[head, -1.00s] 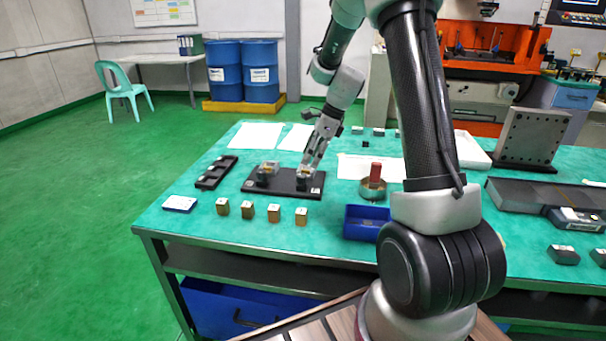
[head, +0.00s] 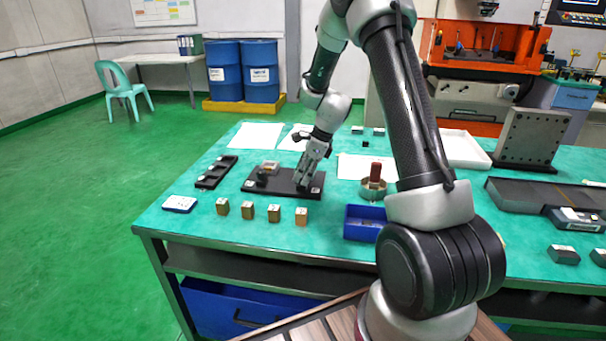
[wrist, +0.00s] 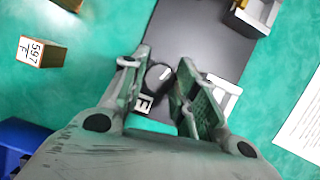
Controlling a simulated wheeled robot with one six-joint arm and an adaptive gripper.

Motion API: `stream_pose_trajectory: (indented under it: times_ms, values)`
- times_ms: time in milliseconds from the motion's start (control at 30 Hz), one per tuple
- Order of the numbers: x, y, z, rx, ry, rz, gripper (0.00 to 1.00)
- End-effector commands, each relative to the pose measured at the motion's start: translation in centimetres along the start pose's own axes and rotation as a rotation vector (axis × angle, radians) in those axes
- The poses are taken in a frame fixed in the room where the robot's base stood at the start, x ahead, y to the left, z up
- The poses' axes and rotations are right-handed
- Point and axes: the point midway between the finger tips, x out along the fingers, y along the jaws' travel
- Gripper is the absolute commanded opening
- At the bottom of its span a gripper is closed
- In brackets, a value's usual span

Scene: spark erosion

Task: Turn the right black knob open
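The right black knob (wrist: 158,78), with a pale mark on its top, shows between the fingertips in the wrist view. It sits at one end of the black base plate (wrist: 190,35), near a white label with a letter. My gripper (wrist: 163,72) is open, one finger on each side of the knob; whether either finger touches it I cannot tell. In the head view my gripper (head: 303,185) is down at the right end of the base plate (head: 255,191) and hides the right knob. The left black knob (head: 262,180) stands at the plate's left part.
A metal fixture (wrist: 258,12) stands farther along the plate; a pale frame (wrist: 228,92) is partly behind my right finger.

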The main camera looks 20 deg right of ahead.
Motion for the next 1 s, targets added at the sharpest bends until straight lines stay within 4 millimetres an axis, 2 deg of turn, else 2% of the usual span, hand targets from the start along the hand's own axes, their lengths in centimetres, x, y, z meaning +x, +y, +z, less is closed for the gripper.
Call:
stream_pose_trajectory:
  times_ms: [33, 100, 467, 667, 1000]
  values:
    - [-0.01, 0.00, 0.00, 0.000, 0.000, 0.000, 0.13]
    - [-0.01, 0.00, 0.00, 0.000, 0.000, 0.000, 0.06]
    - [-0.01, -0.08, 0.00, -0.049, 0.000, 0.020, 0.06]
    - [-0.03, -0.17, 0.02, -0.163, 0.000, 0.066, 0.06]
    - [0.04, -0.24, 0.05, -0.452, 0.000, 0.187, 0.06]
